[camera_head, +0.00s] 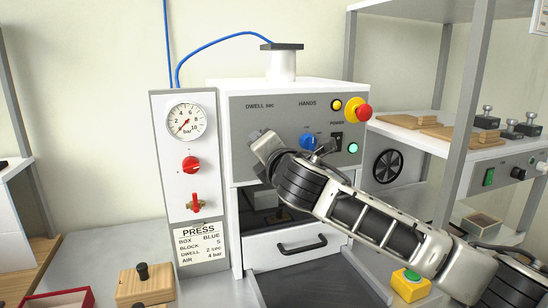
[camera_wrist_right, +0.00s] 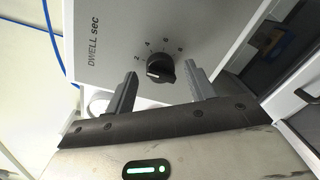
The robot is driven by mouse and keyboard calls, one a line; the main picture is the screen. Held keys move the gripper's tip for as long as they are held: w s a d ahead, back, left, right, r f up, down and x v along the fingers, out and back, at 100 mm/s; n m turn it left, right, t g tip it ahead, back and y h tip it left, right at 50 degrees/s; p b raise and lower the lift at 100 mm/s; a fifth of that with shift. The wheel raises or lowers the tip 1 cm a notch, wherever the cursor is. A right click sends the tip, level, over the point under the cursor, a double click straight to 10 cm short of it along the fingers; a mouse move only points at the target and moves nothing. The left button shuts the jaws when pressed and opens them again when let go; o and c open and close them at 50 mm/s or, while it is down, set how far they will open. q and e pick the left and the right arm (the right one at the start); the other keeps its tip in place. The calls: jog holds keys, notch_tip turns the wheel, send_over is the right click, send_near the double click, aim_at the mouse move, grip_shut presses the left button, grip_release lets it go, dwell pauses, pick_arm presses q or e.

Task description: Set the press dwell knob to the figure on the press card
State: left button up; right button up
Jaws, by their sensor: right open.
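The press card (camera_head: 201,247) hangs left of the press and reads BOX BLUE, BLOCK 5 or S, DWELL 2 sec, AIR 4 bar. The black dwell knob (camera_wrist_right: 164,68) shows in the right wrist view on the grey panel marked DWELL sec. Its white mark points left, a little below the figure 2 as that view lies. My right gripper (camera_wrist_right: 160,74) is open, with one finger on each side of the knob and visible gaps. In the head view my right gripper (camera_head: 262,146) hides the knob. My left gripper is not in view.
A blue knob (camera_head: 308,142) under HANDS, a power switch (camera_head: 337,141) and a red stop button (camera_head: 358,109) sit right of my gripper. A gauge panel (camera_head: 157,190) with red handles stands left. Below are a drawer (camera_head: 280,246) and a wooden block (camera_head: 146,286).

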jog(key=b+v, duration=0.3)
jog(key=v, duration=1.2)
jog(key=shift+s, duration=0.35)
jog(key=shift+d, duration=0.1)
jog(key=s+d+f+m+g+y, duration=0.15)
jog(key=f+m, duration=0.55)
jog(key=f, duration=0.7)
jog(key=s+f+m+g, duration=0.25)
jog(key=f+m, duration=0.45)
jog(key=f, duration=0.7)
jog(key=s+d+f+m+g+h, duration=0.1)
jog(key=s+d+f+m, duration=0.3)
jog(key=s+f, duration=0.4)
jog(key=s+d+f+m+g+h, duration=0.1)
jog(key=s+d+f+m, duration=0.4)
jog(key=f, duration=0.6)
jog(key=s+m+h, duration=0.1)
jog(key=s+m, duration=0.1)
jog(key=s, duration=0.1)
jog(key=shift+s+f+m+g, duration=0.3)
jog(key=shift+s, duration=0.05)
